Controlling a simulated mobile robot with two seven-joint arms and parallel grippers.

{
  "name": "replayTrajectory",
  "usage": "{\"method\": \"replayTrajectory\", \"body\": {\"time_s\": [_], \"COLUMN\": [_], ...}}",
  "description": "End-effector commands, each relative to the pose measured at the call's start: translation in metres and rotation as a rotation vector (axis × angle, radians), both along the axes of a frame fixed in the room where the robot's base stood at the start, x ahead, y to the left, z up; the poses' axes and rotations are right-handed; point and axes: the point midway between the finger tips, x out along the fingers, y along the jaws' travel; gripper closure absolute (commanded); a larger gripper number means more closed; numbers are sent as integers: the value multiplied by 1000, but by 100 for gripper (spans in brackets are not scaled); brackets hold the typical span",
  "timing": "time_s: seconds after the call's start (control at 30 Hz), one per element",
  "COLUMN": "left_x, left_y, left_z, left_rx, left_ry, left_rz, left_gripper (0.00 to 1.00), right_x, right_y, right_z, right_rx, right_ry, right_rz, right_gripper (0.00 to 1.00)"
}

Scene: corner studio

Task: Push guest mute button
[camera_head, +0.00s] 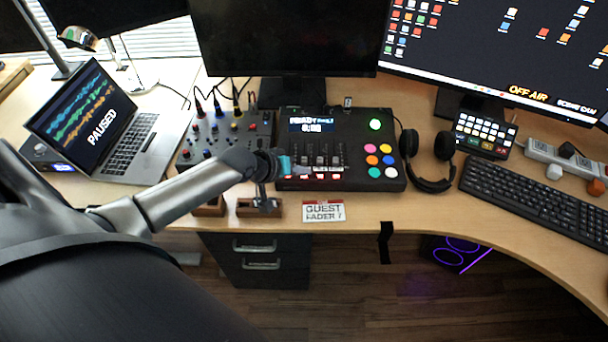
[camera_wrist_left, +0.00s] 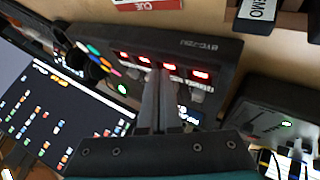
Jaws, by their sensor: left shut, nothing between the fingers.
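The black mixing console (camera_head: 355,180) lies on the desk with faders, coloured round pads and a front row of small red-lit buttons (camera_head: 320,176). The red buttons also show in the left wrist view (camera_wrist_left: 200,75). A white card reading GUEST FADER (camera_head: 324,212) is at the desk's front edge, below the console. My left gripper (camera_head: 300,169) is at the console's front left, over the button row. In the left wrist view its fingers (camera_wrist_left: 160,72) are together and empty, with the tips by the middle red buttons. Contact cannot be told. My right gripper is not in view.
A knobbed mixer (camera_head: 205,138) with cables stands left of the console, beside a laptop (camera_head: 120,130) reading PAUSED. Headphones (camera_head: 430,180), a keyboard (camera_head: 535,200) and a small key panel (camera_head: 484,132) are to the right. Monitors (camera_head: 290,40) stand behind.

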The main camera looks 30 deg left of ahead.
Motion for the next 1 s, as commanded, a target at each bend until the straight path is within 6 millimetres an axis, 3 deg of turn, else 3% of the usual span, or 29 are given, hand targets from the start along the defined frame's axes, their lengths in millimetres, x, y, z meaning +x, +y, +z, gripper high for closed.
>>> {"method": "replayTrajectory", "body": {"time_s": [1.0], "left_x": [-1], "left_y": [-1], "left_z": [-10], "left_rx": [-2], "left_ry": [4], "left_rz": [0], "left_gripper": [100], "right_x": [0], "right_y": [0], "right_z": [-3], "right_rx": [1], "right_ry": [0], "right_rz": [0], "right_gripper": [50]}}
